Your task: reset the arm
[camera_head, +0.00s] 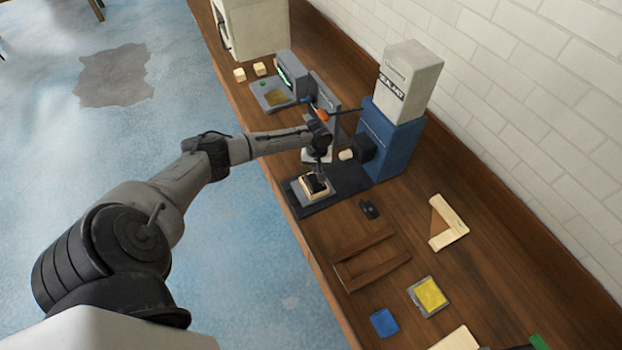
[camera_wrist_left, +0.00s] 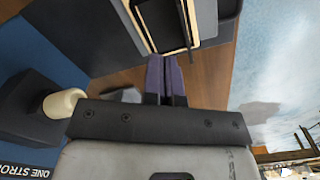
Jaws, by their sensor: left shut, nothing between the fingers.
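My left arm (camera_head: 205,158) reaches in from the left over the wooden bench. My left gripper (camera_head: 319,168) is above the dark plate of the blue machine, close to a pale wooden frame with a black block (camera_head: 316,187) on it. In the left wrist view, the two purple-grey fingers of my left gripper (camera_wrist_left: 166,72) lie together, shut and empty. The pale frame with the black block (camera_wrist_left: 168,22) is just beyond the fingertips there. I cannot tell whether they touch. My right gripper is not in view.
The blue machine (camera_head: 392,138) with a white box (camera_head: 408,78) on top stands right of the gripper. A grey device (camera_head: 292,80) stands farther along the bench. A brown wooden frame (camera_head: 372,258), a yellow pad (camera_head: 430,294) and a blue square (camera_head: 384,322) lie nearer. Open floor is left.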

